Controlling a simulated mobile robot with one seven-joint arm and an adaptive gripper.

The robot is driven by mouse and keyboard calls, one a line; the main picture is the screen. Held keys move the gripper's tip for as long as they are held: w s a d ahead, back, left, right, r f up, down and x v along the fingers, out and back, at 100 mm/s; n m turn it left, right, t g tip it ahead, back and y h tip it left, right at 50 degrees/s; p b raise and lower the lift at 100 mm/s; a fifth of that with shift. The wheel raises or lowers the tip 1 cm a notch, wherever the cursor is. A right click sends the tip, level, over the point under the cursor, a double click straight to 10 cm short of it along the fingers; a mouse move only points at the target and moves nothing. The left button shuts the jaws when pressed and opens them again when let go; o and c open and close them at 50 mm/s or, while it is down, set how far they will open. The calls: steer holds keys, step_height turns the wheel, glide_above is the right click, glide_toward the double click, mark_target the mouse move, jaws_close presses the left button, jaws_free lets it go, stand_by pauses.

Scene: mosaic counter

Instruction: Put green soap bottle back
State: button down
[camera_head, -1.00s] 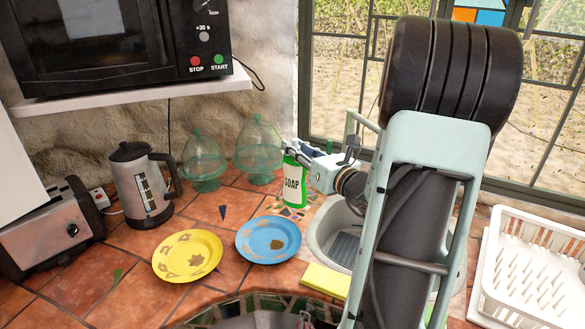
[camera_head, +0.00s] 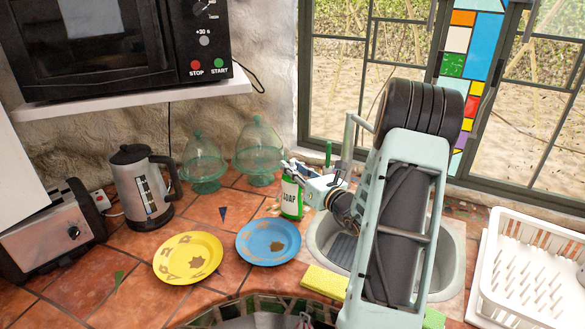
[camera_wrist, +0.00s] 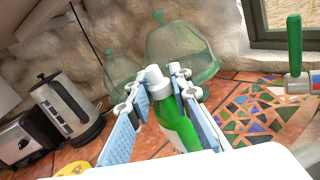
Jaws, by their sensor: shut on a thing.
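The green soap bottle (camera_head: 291,197) has a white label reading SOAP and stands upright, or nearly so, at the back of the counter left of the sink. My gripper (camera_head: 290,172) is shut on it near its top. In the wrist view the bottle (camera_wrist: 178,128) with its white cap sits between the blue-padded fingers of my gripper (camera_wrist: 166,95). A mosaic patch (camera_wrist: 262,112) lies on the counter right of the bottle. I cannot tell whether the bottle's base touches the counter.
A blue plate (camera_head: 262,255) and a yellow plate (camera_head: 188,272) lie in front. Two glass domes (camera_head: 257,150) stand behind. The sink (camera_head: 322,232) is to the right, with a yellow sponge (camera_head: 324,281) at its front edge. A kettle (camera_head: 140,190) and dish rack (camera_head: 535,255) stand farther out.

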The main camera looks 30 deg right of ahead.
steer(key=shift+f, duration=0.2)
steer(key=c, duration=2.2)
jaws_free()
steer(key=shift+f, duration=0.2)
steer(key=o, duration=0.4)
steer(key=shift+o, duration=0.2)
steer(key=shift+r, duration=0.1)
steer(key=shift+r, duration=0.15)
steer(key=s+b, duration=0.1)
steer(key=s, duration=1.1)
steer(key=shift+d+b, duration=0.3)
steer(key=shift+b, duration=0.1)
